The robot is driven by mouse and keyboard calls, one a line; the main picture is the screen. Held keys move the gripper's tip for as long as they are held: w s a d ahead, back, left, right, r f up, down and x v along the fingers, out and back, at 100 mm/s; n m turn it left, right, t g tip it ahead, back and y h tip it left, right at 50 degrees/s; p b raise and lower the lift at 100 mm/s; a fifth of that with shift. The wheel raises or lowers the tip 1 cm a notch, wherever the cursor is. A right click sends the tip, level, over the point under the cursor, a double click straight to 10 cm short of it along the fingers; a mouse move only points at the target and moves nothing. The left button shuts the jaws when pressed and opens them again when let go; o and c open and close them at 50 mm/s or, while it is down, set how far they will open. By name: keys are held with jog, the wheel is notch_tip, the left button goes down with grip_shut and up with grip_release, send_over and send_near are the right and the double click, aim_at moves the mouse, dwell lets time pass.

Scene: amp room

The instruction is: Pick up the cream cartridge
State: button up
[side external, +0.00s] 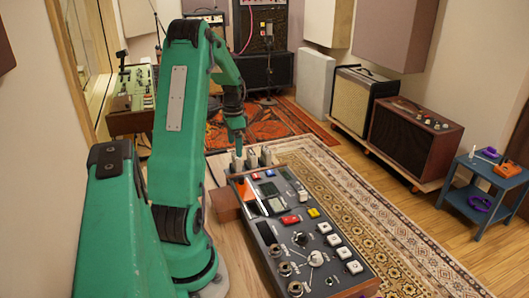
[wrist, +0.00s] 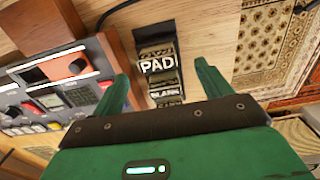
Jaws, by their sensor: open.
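My gripper (wrist: 161,70) is open, with one green finger on each side of a dark rack in the wrist view. In this rack stands a row of cartridges; the far one (wrist: 157,64) has a black label reading PAD, and another behind it is labelled BLANK (wrist: 163,92). In the side view my gripper (side external: 238,135) points down just above several small pale upright cartridges (side external: 252,159) at the console's far end. Nothing is between the fingers that I can see held. I cannot tell for certain which cartridge is the cream one.
The grey console (side external: 290,225) with wooden ends, knobs and coloured buttons lies close beside the rack; it also shows in the wrist view (wrist: 40,100). A dark cable (wrist: 118,6) crosses the wood surface. Amplifiers (side external: 412,140) and a blue side table (side external: 480,190) stand farther right.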

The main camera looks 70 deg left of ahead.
aim_at(237, 164)
jog(key=shift+f, duration=0.25)
jog(key=shift+w+d+f, duration=0.1)
jog(key=shift+f, duration=1.2)
jog(key=shift+d+f, duration=0.1)
jog(key=shift+f, duration=1.15)
jog(key=c, duration=1.1)
jog(key=shift+r, duration=0.2)
